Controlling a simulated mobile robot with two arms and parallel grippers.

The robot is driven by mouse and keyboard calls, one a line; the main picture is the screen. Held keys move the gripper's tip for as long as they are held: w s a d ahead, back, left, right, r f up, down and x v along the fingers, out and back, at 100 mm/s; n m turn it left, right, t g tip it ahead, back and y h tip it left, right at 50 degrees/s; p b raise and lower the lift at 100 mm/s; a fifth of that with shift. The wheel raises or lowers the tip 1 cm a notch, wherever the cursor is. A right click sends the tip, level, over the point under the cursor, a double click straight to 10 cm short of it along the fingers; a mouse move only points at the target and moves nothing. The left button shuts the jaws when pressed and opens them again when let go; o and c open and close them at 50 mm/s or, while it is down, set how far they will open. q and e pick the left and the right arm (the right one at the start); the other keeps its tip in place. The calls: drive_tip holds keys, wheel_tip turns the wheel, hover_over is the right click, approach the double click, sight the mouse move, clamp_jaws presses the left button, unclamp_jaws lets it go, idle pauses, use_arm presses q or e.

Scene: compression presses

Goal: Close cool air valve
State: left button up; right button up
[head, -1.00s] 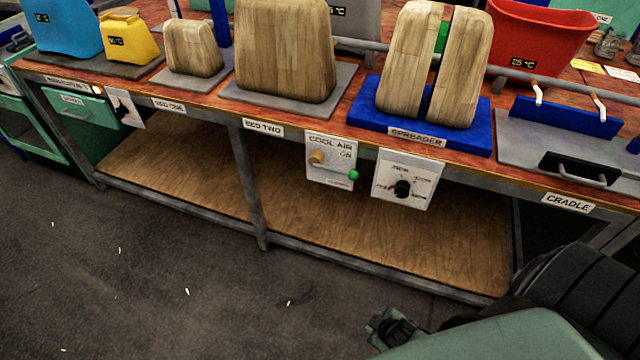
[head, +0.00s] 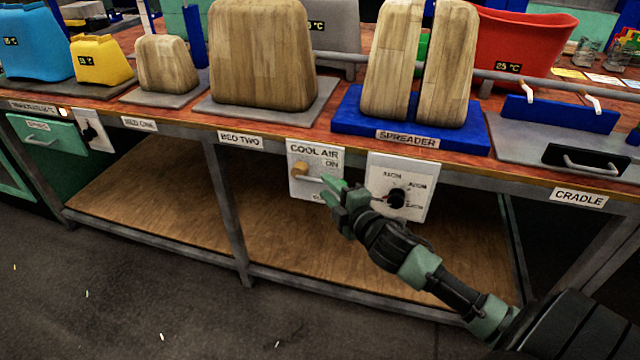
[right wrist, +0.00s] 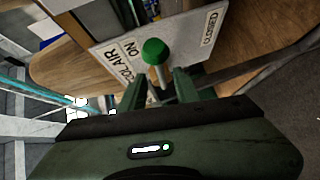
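The cool air valve is a white panel (head: 304,186) on the bench front, marked COOL AIR and ON, with a tan hub (head: 299,169) and a lever pointing right. In the right wrist view the lever's green knob (right wrist: 155,51) stands on a pale stem in front of the panel (right wrist: 112,40). My right gripper (head: 337,194) is at the lever's right end and covers part of the panel. In the right wrist view its two fingers (right wrist: 159,88) are apart, with the knob and stem between and just beyond the tips. I cannot tell whether they touch. My left gripper is not in view.
A second white panel with a black dial (head: 396,198) is just right of the valve, partly behind my right arm. The bench edge with the blue spreader base (head: 412,127) is above. A wooden lower shelf (head: 160,190) lies beneath.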

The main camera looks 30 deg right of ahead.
sight(320, 182)
drive_tip(key=shift+w+d+f, duration=0.1)
drive_tip(key=shift+w+f, duration=0.1)
drive_tip(key=shift+w, duration=0.95)
drive_tip(key=shift+w+d+f, duration=0.1)
drive_tip(key=shift+w+f, duration=0.1)
drive_tip(key=shift+w, duration=0.95)
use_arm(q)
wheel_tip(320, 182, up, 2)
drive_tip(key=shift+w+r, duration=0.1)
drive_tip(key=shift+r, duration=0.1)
use_arm(e)
clamp_jaws()
